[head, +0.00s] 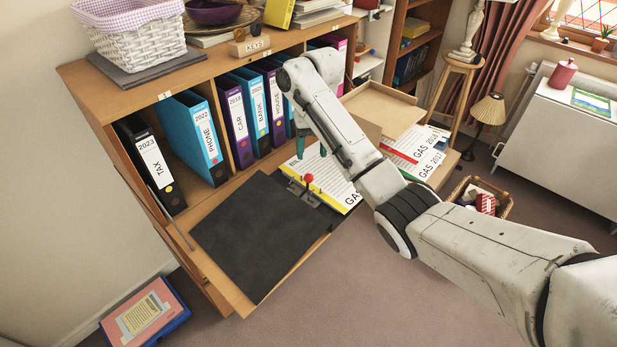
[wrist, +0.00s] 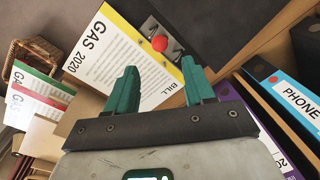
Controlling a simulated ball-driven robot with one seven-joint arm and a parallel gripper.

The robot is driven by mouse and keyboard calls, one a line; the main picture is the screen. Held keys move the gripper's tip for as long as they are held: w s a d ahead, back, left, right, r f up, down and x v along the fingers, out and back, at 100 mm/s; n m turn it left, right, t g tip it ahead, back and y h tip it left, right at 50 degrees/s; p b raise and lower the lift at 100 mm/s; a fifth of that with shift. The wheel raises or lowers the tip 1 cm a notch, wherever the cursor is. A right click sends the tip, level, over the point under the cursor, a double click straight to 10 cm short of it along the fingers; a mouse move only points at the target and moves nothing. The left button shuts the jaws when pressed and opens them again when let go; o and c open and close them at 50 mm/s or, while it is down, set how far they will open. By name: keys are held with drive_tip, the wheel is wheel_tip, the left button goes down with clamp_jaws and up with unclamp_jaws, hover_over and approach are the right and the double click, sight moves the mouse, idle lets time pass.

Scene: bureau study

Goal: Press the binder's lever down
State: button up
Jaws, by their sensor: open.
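An open black binder (head: 262,232) lies on the pulled-out shelf of the bureau. Its lever ends in a red ball (head: 309,178), standing over the metal ring mechanism at the binder's right side. The lever's red ball also shows in the wrist view (wrist: 159,43). A yellow-edged GAS 2020 bill (head: 330,170) lies at the mechanism, on the right. My gripper, with teal fingers (wrist: 160,88), is open and empty. In the wrist view the red ball appears beyond the gap between the fingertips, apart from them. In the head view my arm hides part of the gripper.
Upright binders, including TAX (head: 152,165) and PHONE (head: 197,140), stand in the compartments behind. A cardboard box (head: 383,108) and other GAS papers (head: 415,150) are at the right. A wicker basket (head: 497,201) stands on the floor, and a pink-and-blue binder (head: 146,312) lies lower left.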

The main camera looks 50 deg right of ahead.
sight(309, 178)
drive_tip(key=f+b, duration=0.1)
drive_tip(key=f, duration=0.2)
drive_tip(key=f+b, duration=0.1)
drive_tip(key=f, duration=0.3)
drive_tip(key=f+b, duration=0.1)
drive_tip(key=f, duration=0.2)
drive_tip(key=shift+w+a+f+b, duration=0.25)
drive_tip(key=shift+a+f+b, duration=0.05)
drive_tip(key=shift+a+f, duration=0.1)
clamp_jaws()
